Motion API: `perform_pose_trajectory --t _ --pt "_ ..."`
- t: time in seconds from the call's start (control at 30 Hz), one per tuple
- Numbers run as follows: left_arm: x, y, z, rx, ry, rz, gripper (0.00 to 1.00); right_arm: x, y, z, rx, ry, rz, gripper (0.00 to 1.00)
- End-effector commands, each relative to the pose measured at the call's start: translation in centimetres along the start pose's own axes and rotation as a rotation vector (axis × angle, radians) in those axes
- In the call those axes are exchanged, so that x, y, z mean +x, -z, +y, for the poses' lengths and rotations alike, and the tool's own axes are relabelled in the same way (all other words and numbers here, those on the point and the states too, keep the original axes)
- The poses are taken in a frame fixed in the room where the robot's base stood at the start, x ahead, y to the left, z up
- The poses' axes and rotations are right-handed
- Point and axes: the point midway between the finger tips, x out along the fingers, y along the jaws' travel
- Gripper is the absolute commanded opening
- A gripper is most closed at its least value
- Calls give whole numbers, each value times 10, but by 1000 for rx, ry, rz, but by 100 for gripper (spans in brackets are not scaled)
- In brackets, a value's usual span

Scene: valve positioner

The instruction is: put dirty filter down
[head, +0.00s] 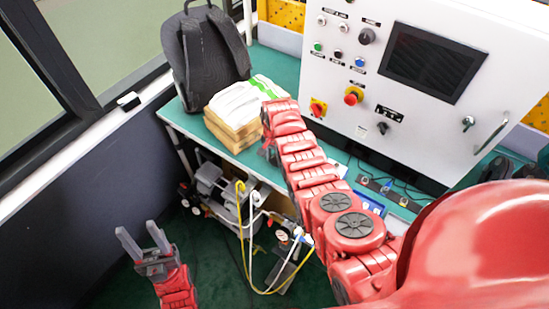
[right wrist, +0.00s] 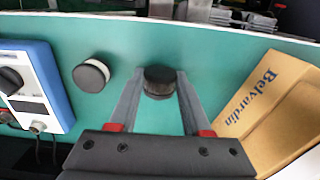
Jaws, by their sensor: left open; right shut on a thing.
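In the right wrist view my right gripper (right wrist: 158,88) is shut on a small dark round filter (right wrist: 159,75), which looks like the dirty filter. It is held over the green bench top (right wrist: 215,75); I cannot tell whether it touches the surface. A second round filter (right wrist: 90,76), with a pale side and dark end, is on the bench to its left. In the head view my right arm reaches to the bench, and its gripper and the filters are hidden. My left gripper (head: 142,240) is open and empty, low at the left, away from the bench.
A cardboard box (right wrist: 275,95) stands close on the right in the right wrist view, and a blue-and-white device (right wrist: 38,85) on the left. In the head view, a backpack (head: 207,55), stacked boxes (head: 235,122) and a control cabinet (head: 400,80) are on the bench.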

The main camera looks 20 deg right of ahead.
Motion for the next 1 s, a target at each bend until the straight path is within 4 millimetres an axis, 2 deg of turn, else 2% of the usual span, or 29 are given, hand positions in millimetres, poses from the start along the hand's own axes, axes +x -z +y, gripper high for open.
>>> perform_pose_trajectory --t 0.13,0.4,0.57,0.6,0.73,1.0 --pt "3 0 0 0 0 0 50 7 -1 1 -1 -1 -1 0" --pt "2 0 0 0 0 0 50 8 0 0 -1 0 1 0" --pt "-2 0 0 0 0 0 50 13 0 0 -1 0 1 0" --pt "0 0 0 0 0 0 50 11 0 0 -1 0 1 55" --pt "0 0 0 0 0 0 50 11 0 0 -1 0 1 78" --pt "0 0 0 0 0 0 50 10 0 0 -1 0 1 78"
